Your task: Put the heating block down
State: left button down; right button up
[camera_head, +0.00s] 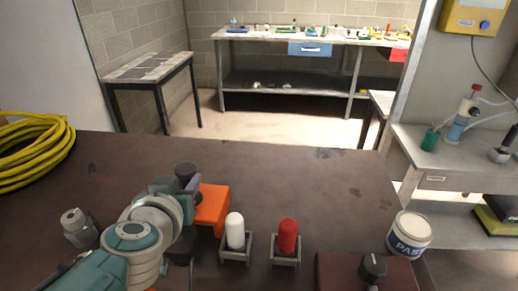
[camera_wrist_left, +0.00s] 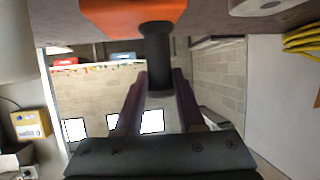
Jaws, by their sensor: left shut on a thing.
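The heating block appears to be the orange block (camera_head: 213,204) with a black round knob. It is at the table's middle left in the head view, partly hidden by my left arm. My left gripper (camera_head: 188,185) is at its left side there. In the left wrist view, which looks upside down, the orange block (camera_wrist_left: 130,14) is at the top edge. The fingers of my left gripper (camera_wrist_left: 158,85) are shut on its black knob (camera_wrist_left: 158,60). I cannot tell whether its underside touches the table. My right gripper is not in view.
On the dark table (camera_head: 300,175), a white cylinder (camera_head: 235,231) and a red cylinder (camera_head: 288,237) stand in small holders. A dark red block with a black knob (camera_head: 372,268), a white tub (camera_head: 408,235), a metal canister (camera_head: 78,228) and a yellow hose (camera_head: 35,150) surround the clear middle.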

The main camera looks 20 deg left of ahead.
pick_arm(q)
jog(key=shift+w+r, duration=0.1)
jog(key=shift+r, duration=0.05)
dwell(0.4)
jog(key=shift+r, duration=0.1)
